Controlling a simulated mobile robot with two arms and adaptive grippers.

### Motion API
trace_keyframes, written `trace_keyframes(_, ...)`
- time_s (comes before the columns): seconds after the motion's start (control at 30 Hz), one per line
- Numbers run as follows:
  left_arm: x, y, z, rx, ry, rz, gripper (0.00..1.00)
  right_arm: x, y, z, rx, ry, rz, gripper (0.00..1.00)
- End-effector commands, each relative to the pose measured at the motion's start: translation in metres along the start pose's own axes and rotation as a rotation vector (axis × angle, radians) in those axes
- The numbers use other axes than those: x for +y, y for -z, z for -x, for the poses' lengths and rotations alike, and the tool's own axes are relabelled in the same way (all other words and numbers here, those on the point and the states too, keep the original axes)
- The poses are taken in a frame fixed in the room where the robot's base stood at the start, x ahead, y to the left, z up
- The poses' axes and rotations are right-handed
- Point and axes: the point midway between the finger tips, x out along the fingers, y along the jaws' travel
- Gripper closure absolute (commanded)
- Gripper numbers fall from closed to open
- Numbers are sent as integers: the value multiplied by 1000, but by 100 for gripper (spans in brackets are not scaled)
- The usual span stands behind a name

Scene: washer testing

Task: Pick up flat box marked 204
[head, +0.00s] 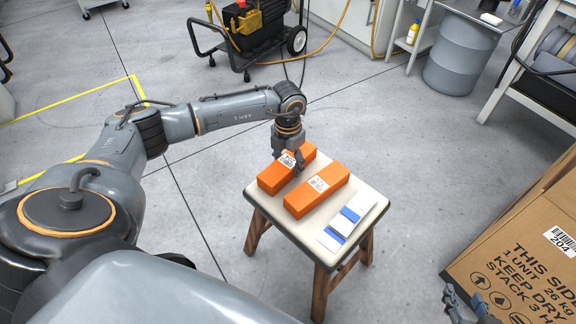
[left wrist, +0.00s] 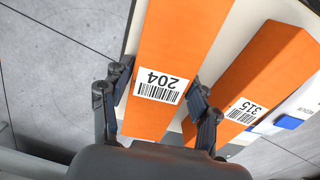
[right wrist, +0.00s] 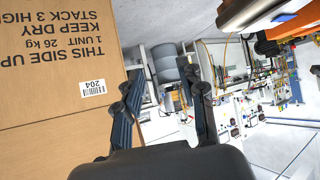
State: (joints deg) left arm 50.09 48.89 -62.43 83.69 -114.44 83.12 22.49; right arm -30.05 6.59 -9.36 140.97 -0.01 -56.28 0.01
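An orange box marked 204 (left wrist: 172,55) lies on the stool; it also shows in the head view (head: 272,180). My left gripper (head: 293,165) is above it, pointing down. In the left wrist view, the fingers of my left gripper (left wrist: 160,85) are spread, one along each long side of the box near its label. The gaps look small; I cannot tell whether either finger touches. My right gripper (right wrist: 165,95) is open and empty in front of a large cardboard box (right wrist: 55,75), which also bears a 204 label. The right gripper shows at the head view's lower edge (head: 468,305).
A second orange box marked 315 (head: 318,192) lies close to the right of the first. White and blue packs (head: 346,222) lie at the near right of the stool top (head: 375,205). Open floor surrounds the stool. A grey drum (head: 460,60) stands behind.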

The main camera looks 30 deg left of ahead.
Motion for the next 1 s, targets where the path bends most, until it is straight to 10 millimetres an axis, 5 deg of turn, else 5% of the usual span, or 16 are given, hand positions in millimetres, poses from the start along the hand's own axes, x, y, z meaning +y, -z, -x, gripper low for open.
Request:
trace_keyframes(0.03, 0, 0, 0, 0, 0, 0, 58, 0, 0, 0, 0, 0, 0, 60)
trace_keyframes(0.2, 0, 0, 1, -2, 0, 0, 90, 0, 0, 0, -1, -1, 0, 60)
trace_keyframes(0.6, 0, -1, 9, -2, 0, 0, 90, 1, -4, 2, -28, -1, 0, 60)
trace_keyframes(0.8, 0, -1, 36, -4, -1, -1, 90, 4, -36, 13, -191, -10, -3, 60)
trace_keyframes(1.0, -20, 22, 72, -3, 0, -4, 90, 12, -87, 46, -476, -26, -11, 60)
